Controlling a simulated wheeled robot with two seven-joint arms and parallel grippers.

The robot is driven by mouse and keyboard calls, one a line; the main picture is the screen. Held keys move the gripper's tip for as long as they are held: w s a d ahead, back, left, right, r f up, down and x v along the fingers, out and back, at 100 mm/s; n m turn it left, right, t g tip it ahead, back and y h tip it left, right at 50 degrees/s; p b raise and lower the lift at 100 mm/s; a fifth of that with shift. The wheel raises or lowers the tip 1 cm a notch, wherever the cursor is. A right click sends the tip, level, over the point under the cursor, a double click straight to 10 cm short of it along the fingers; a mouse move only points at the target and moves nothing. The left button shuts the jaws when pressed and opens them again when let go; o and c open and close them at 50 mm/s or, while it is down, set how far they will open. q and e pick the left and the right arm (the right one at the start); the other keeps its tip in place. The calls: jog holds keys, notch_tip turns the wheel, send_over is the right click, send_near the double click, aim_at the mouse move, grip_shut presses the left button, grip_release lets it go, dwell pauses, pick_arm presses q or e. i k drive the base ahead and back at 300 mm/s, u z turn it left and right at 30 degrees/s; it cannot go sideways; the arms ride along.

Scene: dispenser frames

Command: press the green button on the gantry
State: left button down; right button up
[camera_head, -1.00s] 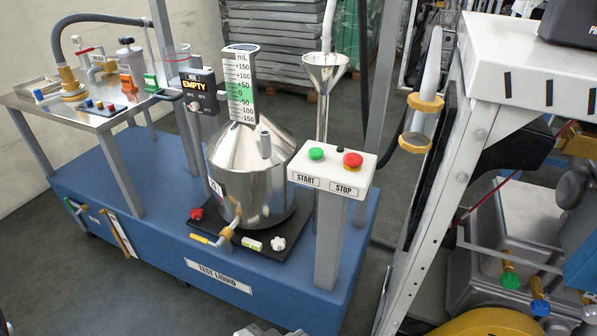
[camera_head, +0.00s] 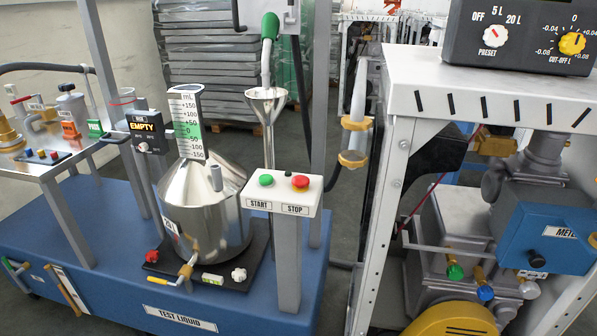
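The green button (camera_head: 266,180) sits on top of a white box (camera_head: 284,193) above the word START. A red button (camera_head: 300,182) is beside it above the word STOP. The box stands on a grey post on a blue cart. Neither of my grippers shows in the head view. Nothing covers the green button.
A steel can (camera_head: 205,215) with a mL scale (camera_head: 186,122) stands left of the post. A white frame (camera_head: 400,160) with pump parts stands close on the right.

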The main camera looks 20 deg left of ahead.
aim_at(265, 179)
jog(key=z, duration=0.25)
jog(key=i, duration=0.95)
jog(key=u, duration=0.7)
